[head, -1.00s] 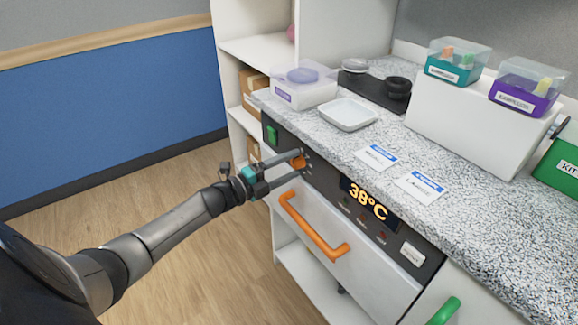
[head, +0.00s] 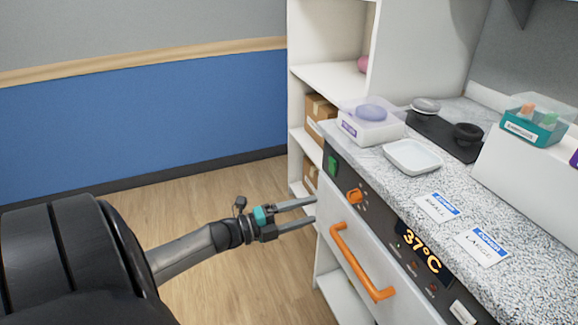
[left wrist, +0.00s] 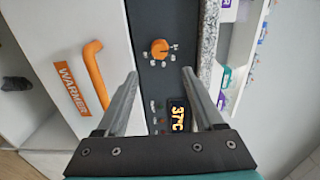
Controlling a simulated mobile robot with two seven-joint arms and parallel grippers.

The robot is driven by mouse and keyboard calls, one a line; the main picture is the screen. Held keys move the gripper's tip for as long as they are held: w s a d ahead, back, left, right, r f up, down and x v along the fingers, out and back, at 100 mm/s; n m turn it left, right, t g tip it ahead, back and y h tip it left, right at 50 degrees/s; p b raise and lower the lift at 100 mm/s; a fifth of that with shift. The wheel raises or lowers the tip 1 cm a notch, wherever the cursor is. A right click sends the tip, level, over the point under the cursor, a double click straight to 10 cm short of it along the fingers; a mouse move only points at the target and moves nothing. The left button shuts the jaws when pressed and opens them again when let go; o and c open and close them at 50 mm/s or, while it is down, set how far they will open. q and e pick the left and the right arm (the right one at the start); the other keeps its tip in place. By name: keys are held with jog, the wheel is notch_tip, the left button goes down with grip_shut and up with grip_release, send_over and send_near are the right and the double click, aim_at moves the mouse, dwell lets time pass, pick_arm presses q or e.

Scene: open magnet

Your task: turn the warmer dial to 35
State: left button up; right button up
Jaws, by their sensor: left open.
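The orange warmer dial (head: 355,196) is on the dark control panel, left of the display; it also shows in the left wrist view (left wrist: 159,48), with small marks around it. The display (head: 420,247) reads 37°C in orange digits, and it reads 37°C in the left wrist view (left wrist: 177,114) too. My left gripper (head: 314,211) is open and empty, its two fingers pointing toward the panel, apart from the dial and to its left in the head view. In the left wrist view the dial lies beyond the fingertips (left wrist: 160,75). My right gripper is out of view.
Below the panel is the warmer drawer with an orange handle (head: 358,263). A green switch (head: 332,167) sits left of the dial. The counter above holds a white tray (head: 412,157), a lidded box (head: 370,127) and two label cards. Open floor lies left of the cabinet.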

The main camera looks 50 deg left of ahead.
pick_arm(q)
jog(key=shift+p+v, duration=0.3)
jog(key=shift+v, duration=1.75)
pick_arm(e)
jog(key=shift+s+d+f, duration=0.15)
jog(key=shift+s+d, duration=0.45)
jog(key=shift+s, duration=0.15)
